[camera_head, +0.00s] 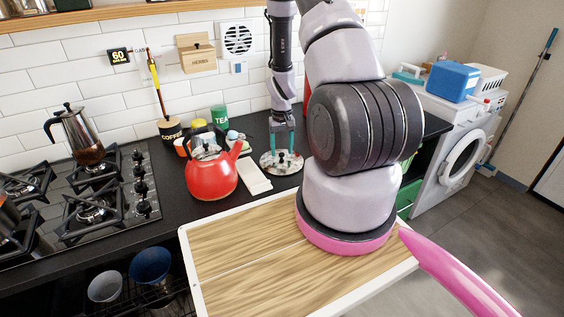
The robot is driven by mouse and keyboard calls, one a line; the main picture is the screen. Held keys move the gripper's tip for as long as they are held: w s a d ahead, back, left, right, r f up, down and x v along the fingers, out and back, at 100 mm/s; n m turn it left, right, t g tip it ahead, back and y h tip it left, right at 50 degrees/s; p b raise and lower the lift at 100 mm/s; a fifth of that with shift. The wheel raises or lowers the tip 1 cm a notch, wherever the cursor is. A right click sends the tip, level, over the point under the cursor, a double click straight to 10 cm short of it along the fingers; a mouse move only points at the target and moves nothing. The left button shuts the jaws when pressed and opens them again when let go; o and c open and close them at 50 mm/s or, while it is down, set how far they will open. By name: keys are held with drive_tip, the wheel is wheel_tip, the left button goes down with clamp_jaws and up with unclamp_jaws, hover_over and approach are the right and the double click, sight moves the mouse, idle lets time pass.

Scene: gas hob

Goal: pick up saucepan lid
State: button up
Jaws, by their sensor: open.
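The saucepan lid (269,166) looks like a round, shiny glass disc with a pale rim. It lies on the black worktop to the right of the red kettle. My gripper (282,152) points down over the lid, with its two teal fingers apart. The fingertips appear at or just above the lid's middle. I cannot tell whether they touch it. The lid's knob is not clear at this size, and the fingers cover part of the lid.
A red kettle (211,177) and a folded pale cloth (254,177) sit just left of the lid. The gas hob (146,203) is at left. A wooden board (235,262) is in front.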

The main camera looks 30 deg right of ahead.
drive_tip(key=shift+f, duration=0.5)
clamp_jaws()
idle(1.1)
